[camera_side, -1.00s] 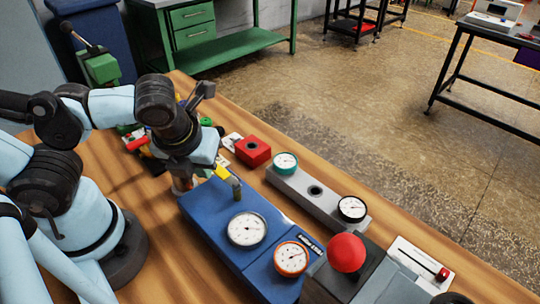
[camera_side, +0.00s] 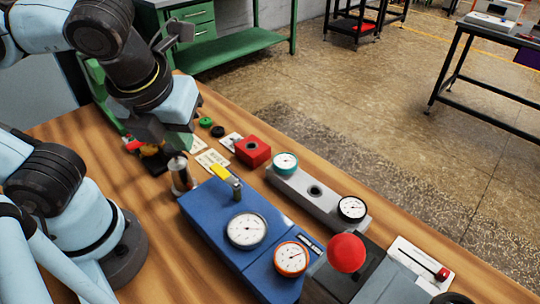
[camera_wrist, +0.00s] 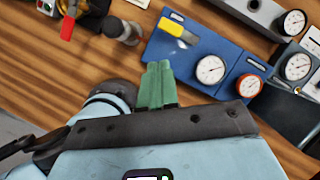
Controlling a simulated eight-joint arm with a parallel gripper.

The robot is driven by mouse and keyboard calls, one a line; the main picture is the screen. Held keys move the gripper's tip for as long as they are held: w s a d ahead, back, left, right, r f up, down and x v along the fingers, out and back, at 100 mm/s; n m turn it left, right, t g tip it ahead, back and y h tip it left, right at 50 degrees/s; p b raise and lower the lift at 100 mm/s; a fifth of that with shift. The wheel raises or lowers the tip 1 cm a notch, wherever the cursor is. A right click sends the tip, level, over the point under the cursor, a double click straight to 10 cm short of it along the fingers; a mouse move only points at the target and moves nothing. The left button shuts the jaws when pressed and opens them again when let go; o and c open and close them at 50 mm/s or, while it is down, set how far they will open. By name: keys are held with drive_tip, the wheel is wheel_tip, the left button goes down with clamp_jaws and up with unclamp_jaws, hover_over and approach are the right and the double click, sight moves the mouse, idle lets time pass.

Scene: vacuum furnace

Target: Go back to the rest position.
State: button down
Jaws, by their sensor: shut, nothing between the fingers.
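My gripper (camera_wrist: 156,82) shows its two green fingers pressed together, with nothing between them, in the wrist view. In the side view my gripper (camera_side: 183,142) hangs in the air above the left part of the wooden table (camera_side: 85,128). Its fingers are partly hidden there by the wrist. It is apart from the blue panel (camera_side: 210,205) and its yellow lever (camera_side: 221,172); the panel also shows in the wrist view (camera_wrist: 160,50).
The blue panel carries a white gauge (camera_side: 246,229) and an orange-rimmed gauge (camera_side: 291,259). A grey block (camera_side: 297,184) with gauges, a red block (camera_side: 253,151), a red knob (camera_side: 346,252) and a metal cylinder (camera_side: 180,175) stand nearby. The air above the panel is free.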

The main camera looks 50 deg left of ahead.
drive_tip(key=shift+s+r, duration=0.1)
drive_tip(key=shift+r, duration=0.1)
drive_tip(key=w+f+n, duration=0.1)
drive_tip(key=w+n, duration=0.1)
drive_tip(key=n, duration=0.2)
drive_tip(key=w+a+f+n+h, duration=0.1)
drive_tip(key=w+n, duration=0.1)
drive_tip(key=n, duration=0.3)
drive_tip(key=w+f+n+h, duration=0.1)
drive_tip(key=w+f+n, duration=0.1)
drive_tip(key=n, duration=0.2)
drive_tip(key=shift+a+n+t, duration=0.2)
drive_tip(key=shift+n+t, duration=0.1)
drive_tip(key=shift+t, duration=0.1)
drive_tip(key=w+a+f+n+t, duration=0.2)
drive_tip(key=w+a+n, duration=0.3)
drive_tip(key=n, duration=1)
drive_tip(key=shift+w+a+t+h, duration=0.2)
drive_tip(key=shift+a+t+h, duration=0.1)
drive_tip(key=shift+t, duration=0.1)
